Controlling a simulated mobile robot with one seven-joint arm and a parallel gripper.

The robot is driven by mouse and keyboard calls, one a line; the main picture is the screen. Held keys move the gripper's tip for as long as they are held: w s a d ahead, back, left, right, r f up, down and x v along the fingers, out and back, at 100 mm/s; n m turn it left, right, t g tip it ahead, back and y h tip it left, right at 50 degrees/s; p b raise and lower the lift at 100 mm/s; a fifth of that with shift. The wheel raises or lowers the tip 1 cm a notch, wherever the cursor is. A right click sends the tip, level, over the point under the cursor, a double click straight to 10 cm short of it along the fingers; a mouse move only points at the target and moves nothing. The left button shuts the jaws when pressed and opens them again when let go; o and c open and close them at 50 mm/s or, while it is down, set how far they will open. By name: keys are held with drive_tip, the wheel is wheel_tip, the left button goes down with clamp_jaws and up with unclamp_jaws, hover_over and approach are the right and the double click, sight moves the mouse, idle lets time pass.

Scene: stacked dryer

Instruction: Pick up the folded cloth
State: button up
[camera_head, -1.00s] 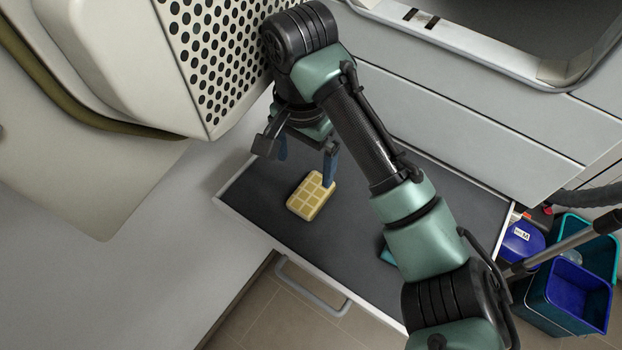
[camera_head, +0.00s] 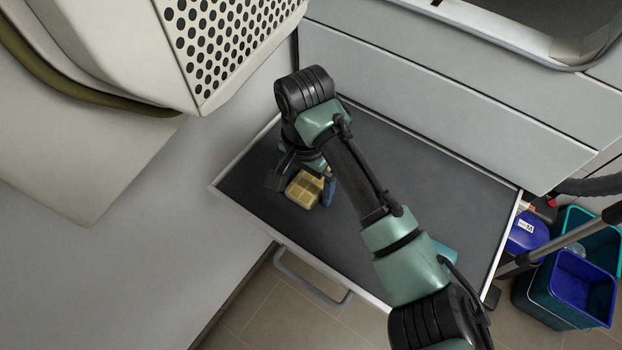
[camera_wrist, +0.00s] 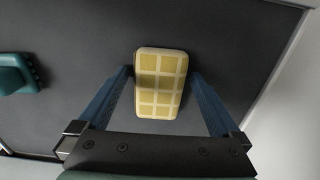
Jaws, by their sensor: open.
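The folded cloth (camera_head: 303,189) is a yellow block with a pale grid pattern. It lies on the dark surface of a pulled-out drawer (camera_head: 430,185). In the wrist view the cloth (camera_wrist: 160,82) lies between the two blue fingers, with a gap on each side. My gripper (camera_wrist: 162,92) is open and low over the cloth. In the head view my gripper (camera_head: 308,182) partly hides the cloth's upper side.
A teal object (camera_wrist: 18,74) lies on the same drawer, partly behind my arm in the head view (camera_head: 445,252). A perforated cream panel (camera_head: 225,40) hangs at the upper left. Blue bins (camera_head: 570,285) stand at the right. The drawer's middle is bare.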

drive_tip(key=c, duration=1.4)
drive_tip(key=shift+r, duration=0.1)
drive_tip(key=shift+c, duration=0.2)
drive_tip(key=shift+r, duration=0.1)
drive_tip(key=shift+r+p, duration=0.8)
drive_tip(key=shift+p, duration=0.4)
drive_tip(key=s+a+p, duration=0.2)
drive_tip(key=s+a, duration=0.7)
drive_tip(key=s, duration=0.4)
drive_tip(key=s+a+p, duration=0.3)
drive_tip(key=s+a, duration=0.7)
drive_tip(key=s, duration=0.3)
drive_tip(key=shift+f, duration=0.2)
